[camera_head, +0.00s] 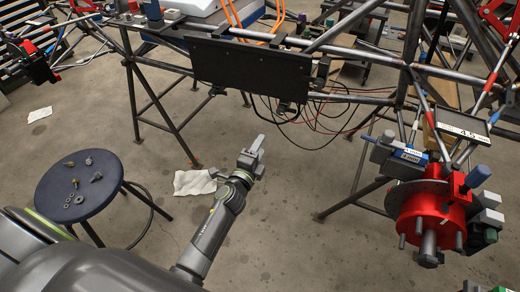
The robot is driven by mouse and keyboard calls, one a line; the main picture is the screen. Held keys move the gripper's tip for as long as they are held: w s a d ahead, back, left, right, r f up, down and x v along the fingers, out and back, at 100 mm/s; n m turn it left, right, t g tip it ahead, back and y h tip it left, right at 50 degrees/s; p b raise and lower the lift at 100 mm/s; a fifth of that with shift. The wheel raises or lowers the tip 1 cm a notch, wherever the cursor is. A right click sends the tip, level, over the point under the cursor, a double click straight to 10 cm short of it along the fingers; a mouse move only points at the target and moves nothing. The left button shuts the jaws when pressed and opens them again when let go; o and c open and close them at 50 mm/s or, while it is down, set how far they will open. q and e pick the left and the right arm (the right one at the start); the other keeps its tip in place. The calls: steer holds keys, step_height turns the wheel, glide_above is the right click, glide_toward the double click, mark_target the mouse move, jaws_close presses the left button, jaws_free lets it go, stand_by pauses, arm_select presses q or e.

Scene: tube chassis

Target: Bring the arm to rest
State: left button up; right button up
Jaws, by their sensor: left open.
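My left arm (212,232) reaches in from the lower left over the bare floor. Its gripper (258,150) points up and away, below the black panel of the chassis. It is open and nothing shows between its fingers. It looks clear of the chassis and the stool. My right gripper is not in view.
The tube chassis (350,96) on trestles spans the back, with a black panel (252,68) and hanging cables. A red hub (424,215) stands out at the right. A blue stool (80,183) with small metal parts is at the left. White cloths (195,183) lie on the floor.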

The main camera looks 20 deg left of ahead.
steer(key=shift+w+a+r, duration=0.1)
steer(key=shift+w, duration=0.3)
arm_select(q)
steer(key=s+a+f+n+g+y, duration=0.1)
steer(key=s+a+f+n+g, duration=0.3)
steer(key=f, duration=0.4)
steer(key=s+a+f+n+g+y, duration=0.1)
steer(key=s+a+f+n, duration=0.15)
steer(key=s+f, duration=0.4)
steer(key=s+a+f+n+g, duration=0.2)
steer(key=s+f+n+g, duration=0.6)
steer(key=s+f, duration=0.95)
steer(key=s+f+n+g+h, duration=0.1)
steer(key=s+f+n+g, duration=0.1)
steer(key=s, duration=0.6)
steer(key=s+f+n+g, duration=0.2)
steer(key=s+f, duration=0.1)
steer(key=s, duration=0.4)
steer(key=s+r+p, duration=0.7)
steer(key=p, duration=0.6)
steer(key=shift+s+d+p, duration=0.25)
steer(key=shift+p, duration=0.1)
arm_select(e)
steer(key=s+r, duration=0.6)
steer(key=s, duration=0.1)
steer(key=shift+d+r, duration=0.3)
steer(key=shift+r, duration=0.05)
